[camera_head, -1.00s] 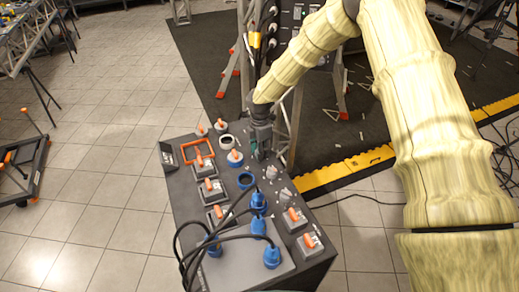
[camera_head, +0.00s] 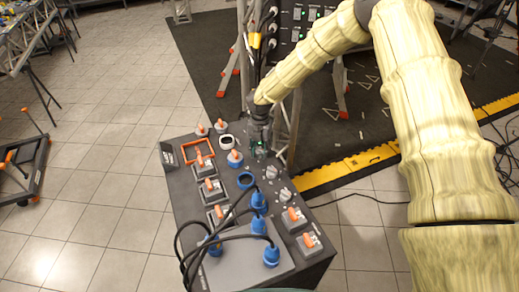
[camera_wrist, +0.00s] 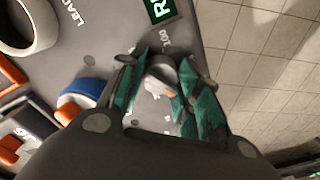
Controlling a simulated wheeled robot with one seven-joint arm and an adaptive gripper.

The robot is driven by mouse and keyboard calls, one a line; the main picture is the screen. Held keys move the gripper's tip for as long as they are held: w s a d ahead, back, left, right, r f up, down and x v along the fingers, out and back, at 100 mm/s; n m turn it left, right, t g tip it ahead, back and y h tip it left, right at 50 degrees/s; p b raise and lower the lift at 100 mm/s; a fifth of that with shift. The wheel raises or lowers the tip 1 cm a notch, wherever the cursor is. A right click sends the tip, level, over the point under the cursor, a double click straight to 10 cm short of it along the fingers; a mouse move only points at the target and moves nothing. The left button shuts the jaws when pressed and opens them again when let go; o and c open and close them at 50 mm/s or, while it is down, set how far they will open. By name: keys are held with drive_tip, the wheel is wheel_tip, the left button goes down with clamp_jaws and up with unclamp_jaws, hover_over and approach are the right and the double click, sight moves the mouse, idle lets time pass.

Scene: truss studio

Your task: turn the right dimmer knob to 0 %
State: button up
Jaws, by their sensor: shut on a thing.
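My gripper (camera_head: 260,146) points down at the far right part of the dark control box (camera_head: 180,215). In the wrist view its green-padded fingers (camera_wrist: 162,72) are closed around a pale grey knob (camera_wrist: 155,86) with an orange mark. A "100" label is printed just beyond the knob, close to a green plate (camera_wrist: 163,8) with a letter that looks like R. The other end of the scale is hidden by the fingers, so I cannot read the setting. In the head view the fingers mostly cover this knob.
Two more grey knobs (camera_head: 271,172) (camera_head: 285,195) sit nearer on the box. Blue plugs with black cables (camera_head: 259,224), orange toggle switches (camera_head: 292,215) and a white ring (camera_head: 227,142) stand close by. A metal truss (camera_head: 294,125) rises behind the gripper.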

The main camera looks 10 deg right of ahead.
sight(260, 148)
drive_tip(key=shift+w+r, duration=0.1)
idle(0.5)
drive_tip(key=o, duration=1)
drive_tip(key=shift+o, duration=0.2)
wheel_tip(260, 148, up, 12)
